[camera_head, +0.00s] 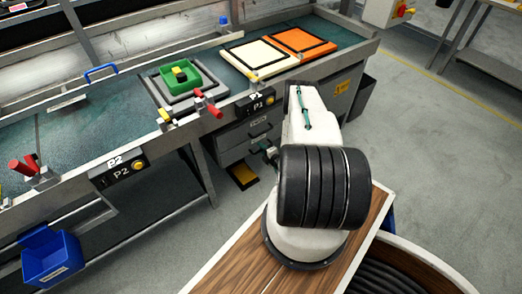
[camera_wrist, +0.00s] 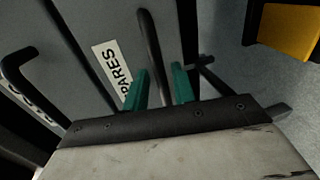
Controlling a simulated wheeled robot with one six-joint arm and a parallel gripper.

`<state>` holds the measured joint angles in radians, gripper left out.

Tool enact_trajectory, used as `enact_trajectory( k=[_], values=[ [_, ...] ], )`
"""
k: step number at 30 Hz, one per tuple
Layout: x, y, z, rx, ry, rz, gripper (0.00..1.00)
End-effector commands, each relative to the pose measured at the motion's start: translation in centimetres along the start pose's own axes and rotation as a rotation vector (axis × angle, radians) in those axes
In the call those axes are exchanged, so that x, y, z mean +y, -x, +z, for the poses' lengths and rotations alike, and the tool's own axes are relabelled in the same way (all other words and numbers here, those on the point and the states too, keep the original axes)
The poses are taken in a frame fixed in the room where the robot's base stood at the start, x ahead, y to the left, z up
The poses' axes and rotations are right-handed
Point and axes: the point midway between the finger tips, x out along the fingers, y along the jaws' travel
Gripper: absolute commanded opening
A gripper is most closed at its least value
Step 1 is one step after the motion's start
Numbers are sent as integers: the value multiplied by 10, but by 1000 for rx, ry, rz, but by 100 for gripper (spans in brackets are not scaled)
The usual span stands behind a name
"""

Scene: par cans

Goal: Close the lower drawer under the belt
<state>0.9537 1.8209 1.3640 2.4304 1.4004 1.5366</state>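The grey drawer unit (camera_head: 235,143) stands under the belt, partly hidden by my arm. In the wrist view, a grey drawer front (camera_wrist: 92,30) carries a white label (camera_wrist: 113,66) reading "SPARES" and a dark bar handle (camera_wrist: 149,40). My gripper (camera_wrist: 160,76) has two green fingers, spread apart on either side of this handle in the picture. I cannot tell whether they touch it. In the head view, my gripper (camera_head: 270,155) is small and dark in front of the lower drawer. How far the drawer stands out is unclear.
Another dark handle (camera_wrist: 22,75) lies left in the wrist view. A yellow-topped object (camera_head: 243,175) stands on the floor below the drawers. The belt (camera_head: 110,110) runs above, with trays on it. Grey floor at right is clear.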

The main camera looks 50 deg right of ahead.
Motion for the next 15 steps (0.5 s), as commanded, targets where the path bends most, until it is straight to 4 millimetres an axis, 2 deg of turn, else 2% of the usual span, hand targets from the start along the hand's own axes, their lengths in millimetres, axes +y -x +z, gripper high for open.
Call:
enact_trajectory(
  k=[9, 15],
  values=[
    [-2, 53, -2, 0, -5, -6, 26],
    [-3, 72, -5, 5, -4, -7, 26]
  ],
)
